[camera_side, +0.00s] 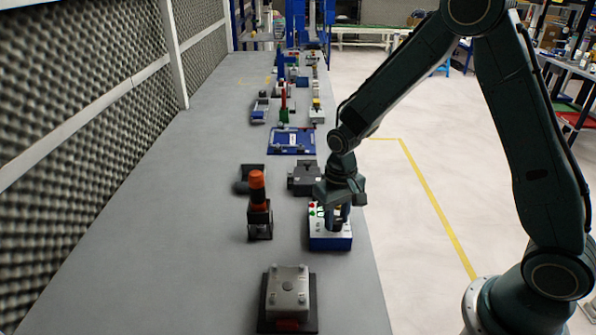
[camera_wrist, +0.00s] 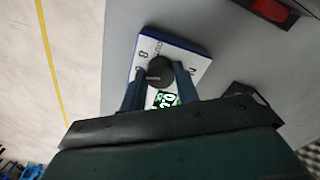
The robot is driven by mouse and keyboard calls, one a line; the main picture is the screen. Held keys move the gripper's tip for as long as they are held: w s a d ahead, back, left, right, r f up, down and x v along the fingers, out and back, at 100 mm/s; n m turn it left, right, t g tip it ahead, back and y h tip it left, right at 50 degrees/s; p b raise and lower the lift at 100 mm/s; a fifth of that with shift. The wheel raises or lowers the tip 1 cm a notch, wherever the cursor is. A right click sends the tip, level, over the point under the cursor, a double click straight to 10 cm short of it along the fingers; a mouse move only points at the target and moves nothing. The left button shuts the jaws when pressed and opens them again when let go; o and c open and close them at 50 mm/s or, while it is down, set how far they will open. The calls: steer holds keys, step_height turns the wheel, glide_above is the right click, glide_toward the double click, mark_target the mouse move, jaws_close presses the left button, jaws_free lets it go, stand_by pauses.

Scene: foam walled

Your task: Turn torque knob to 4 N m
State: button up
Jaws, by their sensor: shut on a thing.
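The torque knob (camera_wrist: 161,71) is round and dark with a pale pointer line, on a white-topped blue box (camera_wrist: 196,58) in the wrist view. Numbers are printed around it, an 8 among them, and a lit green display (camera_wrist: 165,98) is partly hidden by my gripper. My gripper (camera_wrist: 156,74) is shut on the knob, one finger on each side. In the side view the box (camera_side: 330,241) stands near the bench's right edge, with my gripper (camera_side: 335,222) pointing down over it. The knob is hidden there.
A dark stand with an orange top (camera_side: 257,186) is left of the box. A grey metal block on a dark base (camera_side: 288,291) is in front. A dark grey block (camera_side: 303,177) and a blue tray (camera_side: 291,141) lie behind. The bench's left side is clear beside the foam wall.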

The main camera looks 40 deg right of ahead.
mark_target(337, 220)
steer(key=n, duration=0.5)
steer(key=shift+n, duration=0.3)
steer(key=n, duration=0.4)
steer(key=shift+n, duration=0.4)
steer(key=o, duration=1)
steer(key=shift+r, duration=0.15)
step_height(337, 220, up, 14)
steer(key=shift+f, duration=0.2)
